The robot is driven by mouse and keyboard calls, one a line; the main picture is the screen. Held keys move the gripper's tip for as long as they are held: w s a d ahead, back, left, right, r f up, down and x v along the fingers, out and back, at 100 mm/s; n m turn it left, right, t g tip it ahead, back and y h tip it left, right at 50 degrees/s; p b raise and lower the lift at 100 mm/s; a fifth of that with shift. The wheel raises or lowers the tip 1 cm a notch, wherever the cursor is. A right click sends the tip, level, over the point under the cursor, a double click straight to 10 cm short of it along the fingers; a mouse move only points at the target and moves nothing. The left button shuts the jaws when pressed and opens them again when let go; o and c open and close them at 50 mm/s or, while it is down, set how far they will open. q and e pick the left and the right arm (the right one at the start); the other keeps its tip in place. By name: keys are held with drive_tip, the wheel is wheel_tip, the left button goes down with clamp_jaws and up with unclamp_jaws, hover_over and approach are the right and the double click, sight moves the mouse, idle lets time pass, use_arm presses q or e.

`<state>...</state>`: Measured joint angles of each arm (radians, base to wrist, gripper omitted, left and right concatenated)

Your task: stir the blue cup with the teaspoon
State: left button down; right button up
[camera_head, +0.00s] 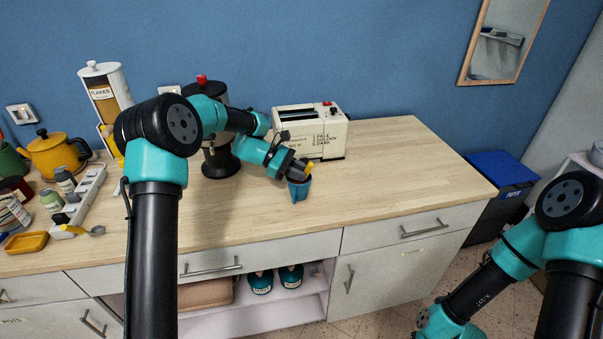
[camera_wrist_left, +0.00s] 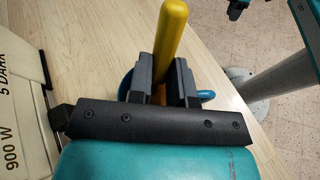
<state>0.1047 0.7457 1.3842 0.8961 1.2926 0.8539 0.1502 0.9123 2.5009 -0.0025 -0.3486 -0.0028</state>
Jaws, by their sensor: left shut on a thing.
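The blue cup (camera_head: 299,190) stands on the wooden counter in front of the toaster. My left gripper (camera_head: 301,171) is right above the cup's rim and is shut on the teaspoon's yellow handle (camera_head: 309,169). In the left wrist view the yellow handle (camera_wrist_left: 171,38) rises between the two jaws (camera_wrist_left: 160,85). Parts of the blue cup (camera_wrist_left: 207,95) show on either side behind the jaws. The spoon's lower end is hidden, so I cannot see how deep it sits in the cup. My right arm shows at lower right, but its gripper is out of frame.
A cream toaster (camera_head: 311,130) stands just behind the cup, and a dark coffee maker (camera_head: 219,160) is to its left. A yellow teapot (camera_head: 55,155), a white rack (camera_head: 82,200) and a yellow dish (camera_head: 27,242) are at far left. The counter's right side (camera_head: 400,170) is clear.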

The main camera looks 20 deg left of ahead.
use_arm(q)
drive_tip(key=shift+s+d, duration=0.2)
drive_tip(key=shift+r, duration=0.1)
wheel_tip(320, 180, up, 8)
drive_tip(key=s+d, duration=0.2)
drive_tip(key=shift+d, duration=0.35)
idle(0.9)
idle(0.8)
drive_tip(key=shift+r, duration=2.45)
drive_tip(key=shift+f, duration=0.15)
